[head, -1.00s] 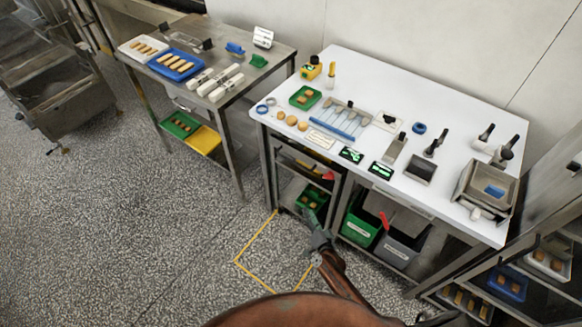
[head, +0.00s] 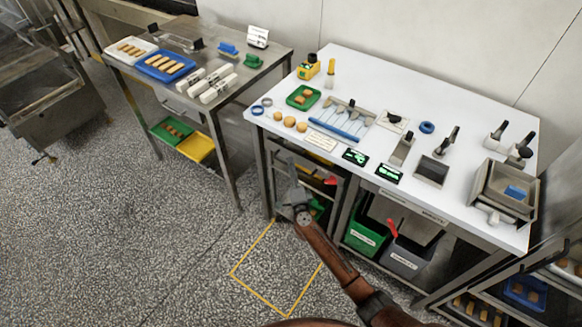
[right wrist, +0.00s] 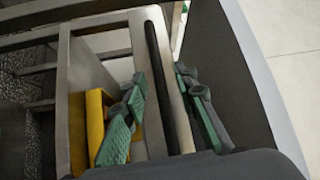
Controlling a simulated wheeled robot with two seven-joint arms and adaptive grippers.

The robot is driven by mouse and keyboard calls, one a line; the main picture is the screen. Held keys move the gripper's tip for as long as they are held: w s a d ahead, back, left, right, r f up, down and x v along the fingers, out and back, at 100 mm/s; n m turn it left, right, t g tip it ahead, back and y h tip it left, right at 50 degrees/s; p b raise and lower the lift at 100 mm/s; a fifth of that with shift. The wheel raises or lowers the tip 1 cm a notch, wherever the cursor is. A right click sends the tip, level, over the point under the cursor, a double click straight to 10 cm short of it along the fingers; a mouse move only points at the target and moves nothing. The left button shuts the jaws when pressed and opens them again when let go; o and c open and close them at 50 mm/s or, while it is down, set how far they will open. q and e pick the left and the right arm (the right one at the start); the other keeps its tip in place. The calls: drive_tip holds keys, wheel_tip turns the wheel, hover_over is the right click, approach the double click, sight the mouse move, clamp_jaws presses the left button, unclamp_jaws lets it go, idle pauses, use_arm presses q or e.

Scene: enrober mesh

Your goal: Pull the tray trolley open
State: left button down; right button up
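The tray trolley (head: 326,190) stands in the left bay under the white table, a metal frame with shelves, partly hidden by my right arm. My right gripper (head: 295,195) is at the trolley's front in the head view. In the right wrist view, my right gripper (right wrist: 160,95) is open, with its green-padded fingers apart. A dark upright bar (right wrist: 154,60), which looks like the trolley's handle, runs between the fingers. I cannot tell whether either finger touches it. My left gripper is not in view.
A yellow outline (head: 262,272) marks clear floor in front of the trolley. A green bin (head: 363,236) and a grey bin (head: 405,258) stand under the table to the right. A steel table (head: 262,75) stands at the left. A yellow part (right wrist: 95,125) shows beside the left finger.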

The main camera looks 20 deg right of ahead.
drive_tip(key=shift+w, duration=0.15)
drive_tip(key=shift+c, duration=0.4)
clamp_jaws()
